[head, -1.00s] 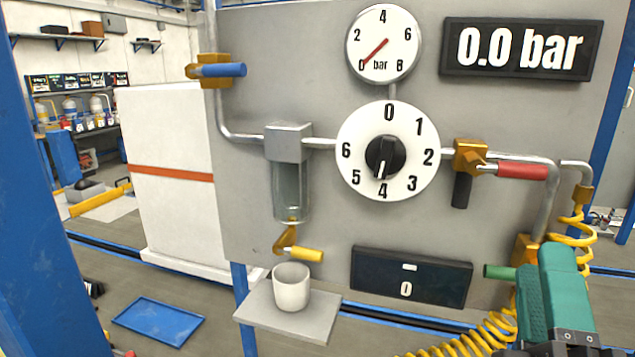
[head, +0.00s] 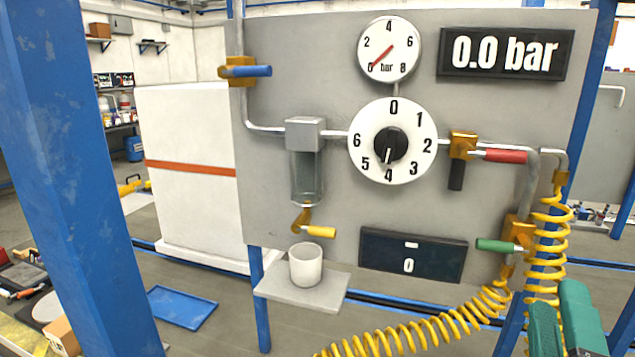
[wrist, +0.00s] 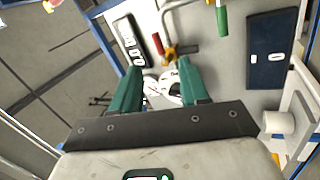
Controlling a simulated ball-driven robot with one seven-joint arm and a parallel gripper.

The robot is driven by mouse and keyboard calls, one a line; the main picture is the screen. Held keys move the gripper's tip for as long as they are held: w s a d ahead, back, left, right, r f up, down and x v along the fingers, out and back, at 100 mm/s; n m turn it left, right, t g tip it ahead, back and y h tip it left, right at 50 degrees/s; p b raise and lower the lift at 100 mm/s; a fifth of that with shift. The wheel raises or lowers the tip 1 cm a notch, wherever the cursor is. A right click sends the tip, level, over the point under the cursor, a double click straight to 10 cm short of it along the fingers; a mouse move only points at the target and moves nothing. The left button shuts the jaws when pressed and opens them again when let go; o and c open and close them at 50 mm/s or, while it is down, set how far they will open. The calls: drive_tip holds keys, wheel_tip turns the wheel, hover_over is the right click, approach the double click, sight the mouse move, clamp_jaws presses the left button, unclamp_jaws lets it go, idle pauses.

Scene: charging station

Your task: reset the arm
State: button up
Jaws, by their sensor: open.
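My gripper (head: 562,325) is at the lower right of the head view, with its green fingers partly cut off by the frame edge. In the wrist view my gripper (wrist: 160,88) shows two green fingers apart with nothing between them. Beyond them is the grey panel (head: 290,110) with a round dial (head: 424,128) whose black knob (head: 390,144) points at 4. The gauge (head: 402,40) needle is at 0 and the display (head: 506,50) reads 0.0 bar. The gripper appears clear of the panel.
A yellow coiled hose (head: 430,328) hangs across the lower right, close to my gripper. A white cup (head: 306,264) stands on a small shelf (head: 300,292). A green-handled valve (head: 497,245) and a red-handled valve (head: 505,156) stick out. A blue post (head: 75,150) stands at left.

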drive_tip(key=s+d+f+m+g+y, duration=0.1)
drive_tip(key=s+d+f+m+g, duration=0.2)
drive_tip(key=f, duration=0.6)
drive_tip(key=d+f+m+g+y, duration=0.15)
drive_tip(key=f+g, duration=0.25)
drive_tip(key=f, duration=0.5)
drive_tip(key=s+d+f+m+g, duration=0.2)
drive_tip(key=d+f+m+g, duration=0.15)
drive_tip(key=f, duration=0.55)
drive_tip(key=s+a+f+m+g+y, duration=0.1)
drive_tip(key=s+a+f+g+y, duration=0.1)
drive_tip(key=s+f, duration=0.5)
drive_tip(key=s+a+f+m+g+y, duration=0.2)
drive_tip(key=s+a+f+g+y, duration=0.1)
drive_tip(key=s+f+g, duration=0.4)
drive_tip(key=shift+s+a+f+y, duration=0.2)
drive_tip(key=shift+s+f+y, duration=0.35)
drive_tip(key=shift+s+f, duration=0.25)
